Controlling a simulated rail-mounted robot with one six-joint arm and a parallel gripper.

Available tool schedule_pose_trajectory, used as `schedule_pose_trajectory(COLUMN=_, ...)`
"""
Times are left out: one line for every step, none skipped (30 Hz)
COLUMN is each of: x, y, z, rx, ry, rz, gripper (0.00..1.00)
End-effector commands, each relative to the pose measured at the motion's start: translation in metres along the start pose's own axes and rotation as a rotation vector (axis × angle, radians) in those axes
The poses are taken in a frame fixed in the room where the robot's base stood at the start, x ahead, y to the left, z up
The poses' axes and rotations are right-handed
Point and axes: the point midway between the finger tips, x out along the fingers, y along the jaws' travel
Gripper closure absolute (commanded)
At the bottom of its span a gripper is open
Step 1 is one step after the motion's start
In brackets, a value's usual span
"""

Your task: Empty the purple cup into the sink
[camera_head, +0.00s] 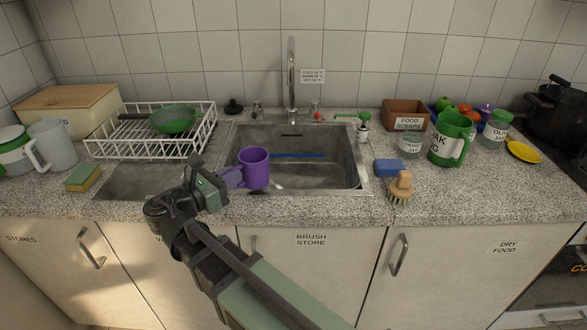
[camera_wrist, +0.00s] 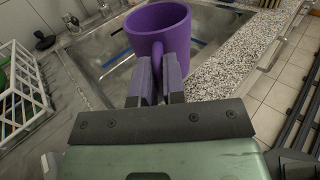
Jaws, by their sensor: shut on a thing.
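The purple cup (camera_head: 254,168) is upright in the head view, over the left front part of the sink (camera_head: 341,186). My gripper (camera_head: 232,178) reaches it from the left and is shut on its handle. In the wrist view the purple cup (camera_wrist: 158,30) stands just beyond the fingertips of my gripper (camera_wrist: 158,80), with the handle between the fingers. The cup's contents are hidden in both views. The sink basin (camera_wrist: 95,55) shows behind the cup in the wrist view, with a blue strip in it.
A white dish rack (camera_head: 150,150) with a green pan stands left of the sink. A blue sponge (camera_head: 389,168) and a wooden brush (camera_head: 401,186) lie to the right. The tap (camera_head: 291,80) rises behind the basin. The basin's right part is clear.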

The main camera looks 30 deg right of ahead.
Motion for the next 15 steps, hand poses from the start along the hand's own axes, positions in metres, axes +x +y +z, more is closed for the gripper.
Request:
schedule_pose_trajectory(x=-0.007, y=0.001, z=0.01, rx=0.0, ry=0.0, rz=0.002, gripper=1.0)
schedule_pose_trajectory(x=-0.011, y=0.0, z=0.013, rx=0.0, ry=0.0, rz=0.002, gripper=1.0)
schedule_pose_trajectory(x=-0.016, y=0.001, z=0.016, rx=0.0, ry=0.001, rz=0.002, gripper=1.0)
schedule_pose_trajectory(x=-0.02, y=0.001, z=0.019, rx=0.0, ry=0.001, rz=0.003, gripper=1.0)
schedule_pose_trajectory(x=-0.024, y=0.001, z=0.021, rx=0.0, ry=0.001, rz=0.002, gripper=1.0)
schedule_pose_trajectory(x=-0.029, y=0.001, z=0.025, rx=0.0, ry=0.001, rz=0.002, gripper=1.0)
schedule_pose_trajectory(x=-0.033, y=0.001, z=0.028, rx=0.0, ry=0.001, rz=0.002, gripper=1.0)
schedule_pose_trajectory(x=-0.037, y=0.001, z=0.03, rx=0.0, ry=0.001, rz=0.003, gripper=1.0)
schedule_pose_trajectory(x=-0.042, y=0.001, z=0.033, rx=0.0, ry=0.001, rz=0.002, gripper=1.0)
schedule_pose_trajectory(x=-0.045, y=0.001, z=0.035, rx=0.0, ry=0.001, rz=0.002, gripper=1.0)
schedule_pose_trajectory(x=-0.048, y=0.001, z=0.036, rx=0.0, ry=0.001, rz=0.002, gripper=1.0)
schedule_pose_trajectory(x=-0.05, y=0.0, z=0.036, rx=0.0, ry=0.001, rz=0.001, gripper=1.0)
schedule_pose_trajectory(x=-0.051, y=0.0, z=0.036, rx=0.0, ry=0.001, rz=0.001, gripper=1.0)
schedule_pose_trajectory(x=-0.052, y=0.0, z=0.036, rx=0.0, ry=0.001, rz=0.0, gripper=1.0)
schedule_pose_trajectory(x=-0.052, y=0.0, z=0.036, rx=0.0, ry=0.001, rz=0.0, gripper=1.0)
